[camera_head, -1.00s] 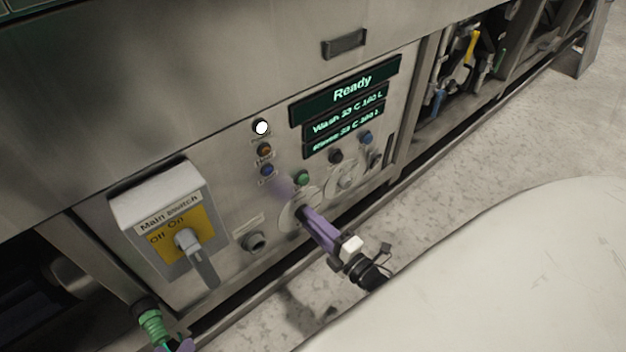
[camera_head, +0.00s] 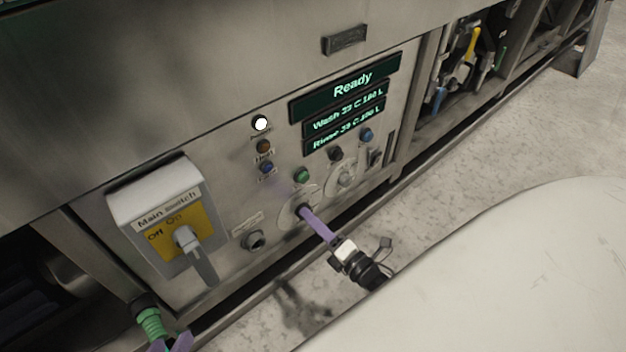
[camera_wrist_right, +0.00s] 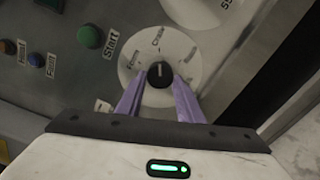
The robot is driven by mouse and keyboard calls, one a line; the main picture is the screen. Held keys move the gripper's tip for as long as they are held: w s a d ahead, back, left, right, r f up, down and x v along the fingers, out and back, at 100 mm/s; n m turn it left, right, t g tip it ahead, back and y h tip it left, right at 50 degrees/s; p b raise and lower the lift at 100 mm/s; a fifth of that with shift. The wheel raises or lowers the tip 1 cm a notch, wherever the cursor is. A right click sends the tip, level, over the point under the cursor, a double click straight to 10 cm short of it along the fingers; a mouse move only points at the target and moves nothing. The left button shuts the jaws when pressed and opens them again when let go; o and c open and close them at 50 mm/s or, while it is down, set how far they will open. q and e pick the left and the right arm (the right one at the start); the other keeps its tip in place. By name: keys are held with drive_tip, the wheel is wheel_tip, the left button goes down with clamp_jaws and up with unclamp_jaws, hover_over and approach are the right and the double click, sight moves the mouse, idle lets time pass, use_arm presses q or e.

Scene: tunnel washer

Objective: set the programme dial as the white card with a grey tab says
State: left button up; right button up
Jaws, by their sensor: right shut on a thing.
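The white dial disc (camera_wrist_right: 186,50) has printed words around a black knob (camera_wrist_right: 160,75), whose pale pointer line faces roughly up in the right wrist view. My right gripper (camera_wrist_right: 158,88) is shut on the knob, a purple finger on each side. In the head view the right gripper (camera_head: 307,213) reaches the lower-left dial (camera_head: 288,212) of the panel. Only the purple tips of my left gripper (camera_head: 172,344) show at the bottom left; whether they are apart is unclear. I cannot make out a white card with a grey tab.
A second dial (camera_head: 345,178) sits close at upper right. The green display (camera_head: 346,88) reads Ready, with wash and rinse lines. A green start button (camera_head: 301,175), other buttons and the main switch (camera_head: 184,238) are near. A green ribbed part (camera_head: 150,321) is by my left gripper.

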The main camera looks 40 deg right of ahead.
use_arm(q)
drive_tip(key=shift+f, duration=0.1)
use_arm(e)
drive_tip(key=shift+f, duration=0.1)
drive_tip(key=o, duration=1.1)
drive_tip(key=shift+s, duration=0.15)
use_arm(q)
drive_tip(key=shift+s+a+f+g+y+p, duration=0.15)
drive_tip(key=shift+a+f+g+y+p, duration=0.15)
drive_tip(key=shift+f+p, duration=0.3)
drive_tip(key=shift+s+a+f+g+y+p, duration=0.2)
drive_tip(key=shift+a+f+g+p, duration=0.1)
drive_tip(key=shift+a+f+p, duration=0.2)
use_arm(e)
drive_tip(key=s, duration=1)
drive_tip(key=shift+d, duration=0.35)
use_arm(q)
drive_tip(key=shift+w+d+r, duration=0.1)
drive_tip(key=shift+r, duration=0.1)
